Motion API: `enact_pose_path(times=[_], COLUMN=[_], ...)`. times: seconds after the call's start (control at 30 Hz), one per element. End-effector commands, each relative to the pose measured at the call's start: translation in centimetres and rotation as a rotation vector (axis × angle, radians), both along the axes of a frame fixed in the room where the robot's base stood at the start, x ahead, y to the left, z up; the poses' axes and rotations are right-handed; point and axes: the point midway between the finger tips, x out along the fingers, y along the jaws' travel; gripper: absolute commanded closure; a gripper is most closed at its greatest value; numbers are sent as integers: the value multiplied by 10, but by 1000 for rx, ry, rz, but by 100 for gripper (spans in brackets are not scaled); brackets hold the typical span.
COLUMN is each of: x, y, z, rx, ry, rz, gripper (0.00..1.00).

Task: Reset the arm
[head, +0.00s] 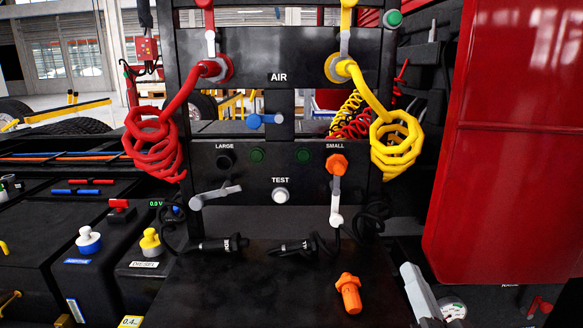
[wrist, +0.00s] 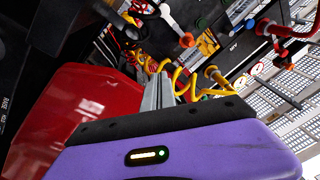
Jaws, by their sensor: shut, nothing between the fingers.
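My gripper shows in the wrist view as a purple body with a black edge and two grey fingers (wrist: 157,92) close together, with nothing seen between them. Grey fingers (head: 418,292) also show at the lower right of the head view, beside the black shelf. The black panel (head: 228,48) marked AIR, LARGE, TEST and SMALL stands ahead, apart from my gripper. An orange knob (head: 336,165) is on the panel under SMALL. A loose orange plug-like piece (head: 349,293) is on the shelf, left of the fingers.
A red coiled hose (head: 152,142) hangs at the panel's left and a yellow one (head: 396,143) at its right. A large red panel (head: 510,150) fills the right side. Two black cabled handles (head: 222,245) lie on the shelf (head: 240,295). The shelf's front is mostly clear.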

Motion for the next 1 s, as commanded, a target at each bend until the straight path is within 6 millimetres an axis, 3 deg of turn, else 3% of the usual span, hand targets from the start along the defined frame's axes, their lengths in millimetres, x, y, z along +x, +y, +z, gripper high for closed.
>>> enact_pose_path(times=[0.1, 0.4, 0.7, 1.0], x=[-36, -133, -234, -327], y=[-2, -5, -5, -3], z=[-31, -90, -132, -167], rx=[-117, -376, -547, -594], ry=[6, 49, 158, 360], rz=[-32, -87, -93, -49], gripper=[100, 100, 100, 100])
